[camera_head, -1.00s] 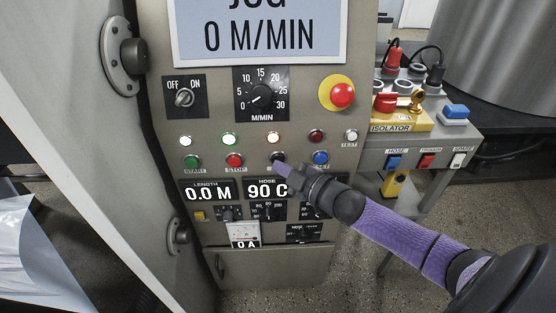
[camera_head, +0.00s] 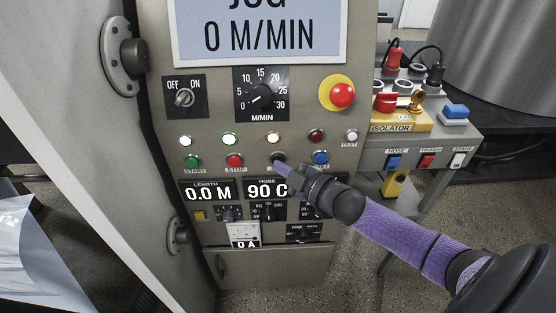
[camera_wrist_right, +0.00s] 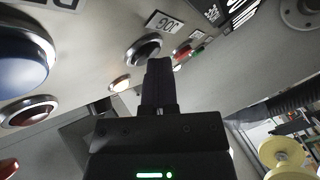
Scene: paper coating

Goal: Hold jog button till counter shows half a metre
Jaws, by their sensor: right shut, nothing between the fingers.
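The black jog button (camera_head: 278,157) sits in the lower button row of the panel, between the red stop button and the blue button. In the right wrist view the jog button (camera_wrist_right: 145,49) shows beside its JOG label (camera_wrist_right: 165,22). My right gripper (camera_head: 282,167) is shut and empty, its tip right at the button's lower edge in the head view. In the wrist view the fingertips (camera_wrist_right: 159,66) overlap the button's near side; I cannot tell whether they touch it. The length counter (camera_head: 208,193) reads 0.0 M. The display (camera_head: 262,38) shows JOG, 0 M/MIN. My left gripper is out of view.
The green start button (camera_head: 191,162), red stop button (camera_head: 235,160) and blue button (camera_head: 320,157) flank the jog button. A red emergency knob (camera_head: 342,95) on yellow stands above right. An isolator box (camera_head: 402,122) with several switches stands right of the cabinet.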

